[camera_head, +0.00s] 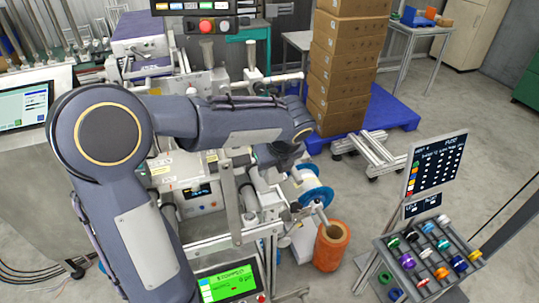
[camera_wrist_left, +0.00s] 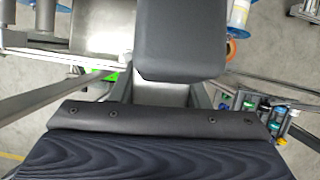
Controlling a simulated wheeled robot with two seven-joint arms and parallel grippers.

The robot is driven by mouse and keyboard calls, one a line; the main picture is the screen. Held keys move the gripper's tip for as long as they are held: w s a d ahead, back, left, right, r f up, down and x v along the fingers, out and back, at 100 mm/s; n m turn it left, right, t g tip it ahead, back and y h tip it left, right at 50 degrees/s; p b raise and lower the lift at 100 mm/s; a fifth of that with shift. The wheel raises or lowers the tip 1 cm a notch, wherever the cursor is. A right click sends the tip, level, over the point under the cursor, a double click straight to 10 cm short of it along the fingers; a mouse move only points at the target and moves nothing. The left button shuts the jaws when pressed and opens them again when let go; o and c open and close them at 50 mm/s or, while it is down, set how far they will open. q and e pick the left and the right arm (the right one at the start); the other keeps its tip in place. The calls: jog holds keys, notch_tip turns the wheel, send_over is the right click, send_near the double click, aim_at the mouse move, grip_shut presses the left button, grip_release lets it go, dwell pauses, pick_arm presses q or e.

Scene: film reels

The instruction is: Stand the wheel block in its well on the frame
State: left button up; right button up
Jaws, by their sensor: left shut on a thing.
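My left arm reaches across from the left in the head view, and my left gripper (camera_head: 284,160) hangs at its end over the machine frame (camera_head: 232,238). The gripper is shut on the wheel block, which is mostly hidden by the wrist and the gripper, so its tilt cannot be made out. The well on the frame is also hidden or too small to tell. In the left wrist view a dark grey body fills the upper middle and blocks the sight of the fingertips. My right gripper is not in view.
A blue-rimmed reel (camera_head: 316,190) and an orange roll (camera_head: 331,246) are at the frame's right. A rack (camera_head: 407,287) of coloured spools stands at lower right under a dark sign (camera_head: 437,163). Stacked cartons (camera_head: 340,75) stand behind. A green-lit screen (camera_head: 228,283) is at the front.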

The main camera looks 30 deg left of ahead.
aim_at(270, 174)
pick_arm(q)
jog(key=shift+w+a+r+m, duration=0.15)
jog(key=shift+a+r+m, duration=0.15)
jog(key=shift+r, duration=0.25)
jog(key=shift+w+a+r+m, duration=0.1)
jog(key=shift+a+r+m, duration=0.1)
jog(key=shift+m, duration=0.1)
notch_tip(270, 174, down, 5)
jog(key=b, duration=0.5)
jog(key=shift+b, duration=0.3)
jog(key=shift+f+b, duration=1.2)
jog(key=shift+f, duration=1.1)
jog(key=shift+f+b, duration=0.35)
jog(key=shift+f, duration=0.25)
jog(key=shift+f, duration=0.35)
